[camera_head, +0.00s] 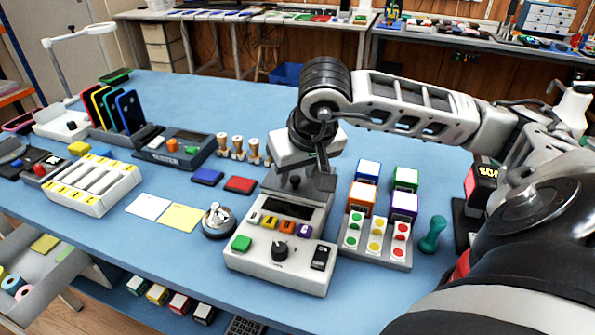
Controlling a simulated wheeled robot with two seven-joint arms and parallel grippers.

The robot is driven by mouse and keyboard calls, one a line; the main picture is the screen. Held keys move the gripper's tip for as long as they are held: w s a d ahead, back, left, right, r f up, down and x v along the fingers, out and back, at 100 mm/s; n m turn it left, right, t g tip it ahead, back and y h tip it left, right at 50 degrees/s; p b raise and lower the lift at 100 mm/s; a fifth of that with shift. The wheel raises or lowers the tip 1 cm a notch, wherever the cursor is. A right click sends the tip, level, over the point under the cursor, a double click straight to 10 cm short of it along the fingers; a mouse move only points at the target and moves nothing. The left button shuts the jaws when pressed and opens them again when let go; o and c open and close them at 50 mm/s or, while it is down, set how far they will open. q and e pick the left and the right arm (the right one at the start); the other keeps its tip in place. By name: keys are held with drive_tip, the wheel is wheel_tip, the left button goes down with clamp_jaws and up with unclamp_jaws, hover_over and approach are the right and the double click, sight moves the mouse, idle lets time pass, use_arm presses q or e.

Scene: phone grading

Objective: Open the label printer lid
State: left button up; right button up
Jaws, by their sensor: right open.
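The label printer (262,262) is a white box near the front middle of the blue table. Its front has a green button, a dark dial, a black switch and a row of small coloured buttons under a dark window. A grey panel with a dark knob (295,182), apparently the lid, lies across its back part. My right gripper (321,165) is open and points down just above and behind this knob. I cannot tell whether a finger touches it. The wrist hides the printer's rear edge. My left gripper is out of view.
A silver bell (218,220), red and blue pads and wooden stamps lie left.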

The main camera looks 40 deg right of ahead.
drive_tip(key=shift+c, duration=0.3)
clamp_jaws()
